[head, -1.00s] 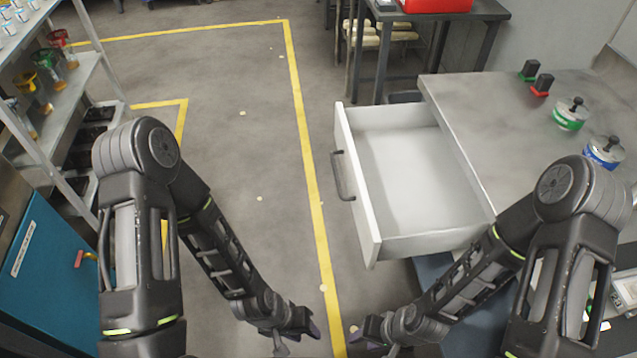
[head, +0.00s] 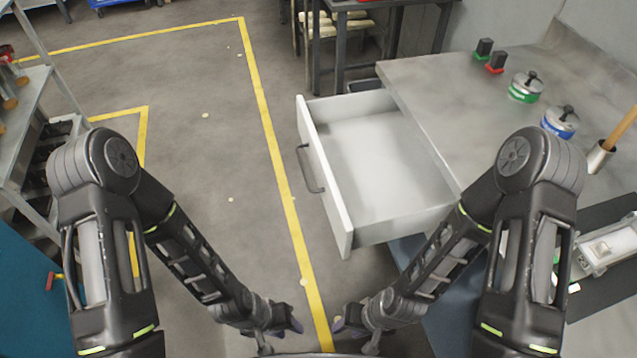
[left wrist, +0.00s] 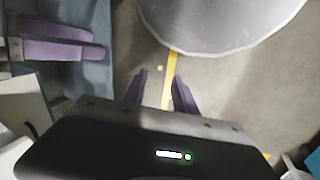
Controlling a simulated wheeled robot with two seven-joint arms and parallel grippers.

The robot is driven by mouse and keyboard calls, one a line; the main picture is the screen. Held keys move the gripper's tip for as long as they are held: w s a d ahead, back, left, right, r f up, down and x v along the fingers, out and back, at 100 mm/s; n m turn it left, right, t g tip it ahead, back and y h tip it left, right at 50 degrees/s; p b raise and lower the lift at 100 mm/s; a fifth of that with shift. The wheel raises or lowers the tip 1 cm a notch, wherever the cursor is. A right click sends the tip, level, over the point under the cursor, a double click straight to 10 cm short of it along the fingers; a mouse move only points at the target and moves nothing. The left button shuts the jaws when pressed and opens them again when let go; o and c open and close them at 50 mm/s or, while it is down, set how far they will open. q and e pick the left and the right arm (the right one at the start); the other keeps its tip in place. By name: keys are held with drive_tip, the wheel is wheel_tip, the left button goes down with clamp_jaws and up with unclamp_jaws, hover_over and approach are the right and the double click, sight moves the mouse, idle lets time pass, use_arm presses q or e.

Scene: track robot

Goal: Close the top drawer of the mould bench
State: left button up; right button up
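The mould bench (head: 450,100) stands at the right with a grey top. Its top drawer (head: 375,165) is pulled far out to the left, and its inside looks empty. The white drawer front carries a dark handle (head: 310,168). My left gripper (head: 297,328) is low in the picture, apart from the drawer and left of its near corner. In the left wrist view its two purple fingers (left wrist: 160,80) are spread with nothing between them. My right gripper (head: 340,326) is just below the drawer's near corner in the picture; its finger gap is unclear.
Green- and blue-banded pots (head: 525,87) and small red and green items stand on the bench top. A shelf rack (head: 30,100) is at the left. A dark table (head: 385,5) stands behind. The floor left of the drawer is clear, with a yellow line (head: 275,150).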

use_arm(q)
drive_tip(key=w+a+f+n+b, duration=0.1)
drive_tip(key=a+f+b, duration=0.1)
drive_tip(key=w+a+f+n+b, duration=0.2)
drive_tip(key=a, duration=0.1)
drive_tip(key=w+a+f+n+b, duration=0.1)
drive_tip(key=w+a+f+b, duration=0.1)
drive_tip(key=f+b, duration=0.1)
drive_tip(key=shift+a+t+y, duration=0.3)
drive_tip(key=shift+t+y, duration=0.1)
drive_tip(key=c, duration=0.6)
drive_tip(key=a+n+b, duration=0.1)
drive_tip(key=a+f+n+b, duration=0.1)
drive_tip(key=n, duration=0.1)
drive_tip(key=shift+f+g+h, duration=0.1)
drive_tip(key=shift+g+h, duration=0.3)
clamp_jaws()
drive_tip(key=w+d+r+n+t+h+b, duration=0.1)
drive_tip(key=w+r+n+h, duration=0.2)
drive_tip(key=r, duration=0.4)
drive_tip(key=w+d+r+n+t+h+b, duration=0.1)
drive_tip(key=w+d+r+n+h, duration=0.1)
drive_tip(key=r+n+h, duration=0.3)
drive_tip(key=w+d+r+n+t+h+b, duration=0.1)
drive_tip(key=w+r+n+h, duration=0.3)
drive_tip(key=r, duration=0.7)
drive_tip(key=shift+w+d+r+t+h+b, duration=0.25)
drive_tip(key=shift+w+d+t+h+b, duration=0.15)
drive_tip(key=shift+h, duration=0.2)
